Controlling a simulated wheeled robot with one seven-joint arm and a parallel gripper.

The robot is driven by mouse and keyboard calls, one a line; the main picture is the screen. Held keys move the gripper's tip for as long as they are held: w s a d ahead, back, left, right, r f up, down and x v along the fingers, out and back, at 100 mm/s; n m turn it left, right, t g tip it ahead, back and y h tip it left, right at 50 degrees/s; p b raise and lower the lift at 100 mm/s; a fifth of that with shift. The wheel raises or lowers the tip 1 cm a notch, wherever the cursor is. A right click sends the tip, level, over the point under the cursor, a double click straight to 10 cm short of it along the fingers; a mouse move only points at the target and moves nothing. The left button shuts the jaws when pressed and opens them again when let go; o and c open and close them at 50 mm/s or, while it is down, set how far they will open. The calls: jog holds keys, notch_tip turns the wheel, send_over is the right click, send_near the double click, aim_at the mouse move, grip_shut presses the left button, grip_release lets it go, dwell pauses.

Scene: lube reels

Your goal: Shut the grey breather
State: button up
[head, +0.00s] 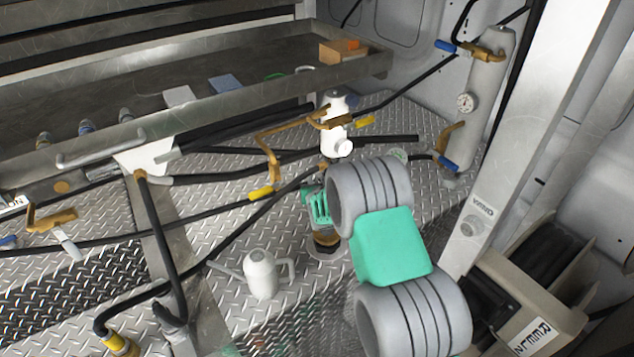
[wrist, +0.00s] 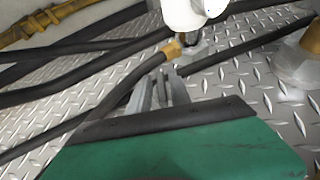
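A grey cylinder (head: 480,100) with a round gauge stands upright on the wall at the back right of the head view. I take it as the grey breather. A brass valve with a blue lever (head: 446,46) is at its top, and another blue lever (head: 448,164) is at its foot. My gripper (wrist: 160,90) points at the tread-plate floor in the wrist view, its grey fingers close together and nothing clearly between them. In the head view my arm largely hides it. It is well left of the grey cylinder, which does not show in the wrist view.
A white cylinder (head: 335,118) with brass fittings and a yellow lever (head: 364,121) stands near my gripper. Black hoses (head: 225,200) cross the floor. A white oil can (head: 262,275) stands in front. A metal shelf (head: 220,105) runs along the back left; a pale post (head: 540,110) stands right.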

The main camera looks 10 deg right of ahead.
grip_shut()
jog(key=shift+f, duration=0.1)
jog(key=shift+a+f+m+h+b, duration=0.3)
jog(key=shift+m+h+b, duration=0.35)
jog(key=shift+b, duration=0.5)
jog(key=m+h+b, duration=0.2)
jog(key=shift+w+g+b, duration=0.1)
jog(key=shift+g+b, duration=0.2)
jog(key=shift+g, duration=0.1)
jog(key=shift+d+r+m+g+h+b, duration=0.1)
jog(key=shift+r+m+g+h+b, duration=0.15)
jog(key=shift+m+h, duration=0.25)
jog(key=shift+r+m+g+h+b, duration=0.15)
jog(key=shift+m+h+b, duration=0.1)
jog(key=shift+h, duration=0.3)
jog(key=shift+o, duration=1.3)
grip_release()
jog(key=v, duration=0.8)
jog(key=shift+b, duration=0.35)
